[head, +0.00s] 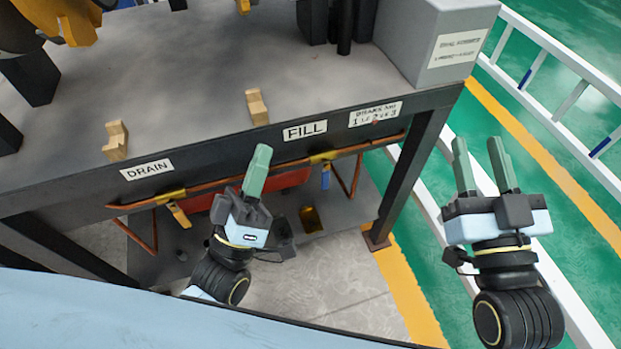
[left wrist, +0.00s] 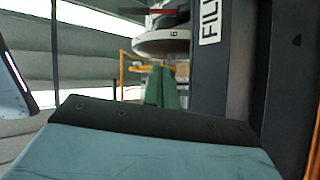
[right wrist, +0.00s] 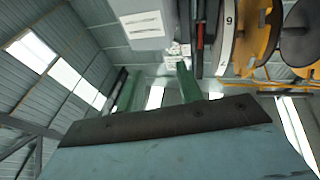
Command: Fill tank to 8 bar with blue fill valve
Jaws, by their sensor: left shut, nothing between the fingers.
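The FILL label (head: 305,130) is on the table's front edge. Below it, the blue valve handle (head: 326,176) hangs from a brass fitting on the copper pipe (head: 365,146). A yellow handle (head: 178,213) hangs near the DRAIN label (head: 147,169). The red tank (head: 292,180) shows partly under the table. My left gripper (head: 262,152) is shut and empty, left of the blue handle and apart from it. In the left wrist view its green fingers (left wrist: 162,85) are together. My right gripper (head: 477,158) is open and empty, right of the table. A dial (right wrist: 229,40) shows partly in the right wrist view; its reading is hidden.
The grey table (head: 190,90) carries wooden blocks (head: 257,107) and a grey box (head: 440,45) at its right corner. A dark table leg (head: 405,180) stands between my grippers. A white railing (head: 545,60) runs along the right. The green floor there is open.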

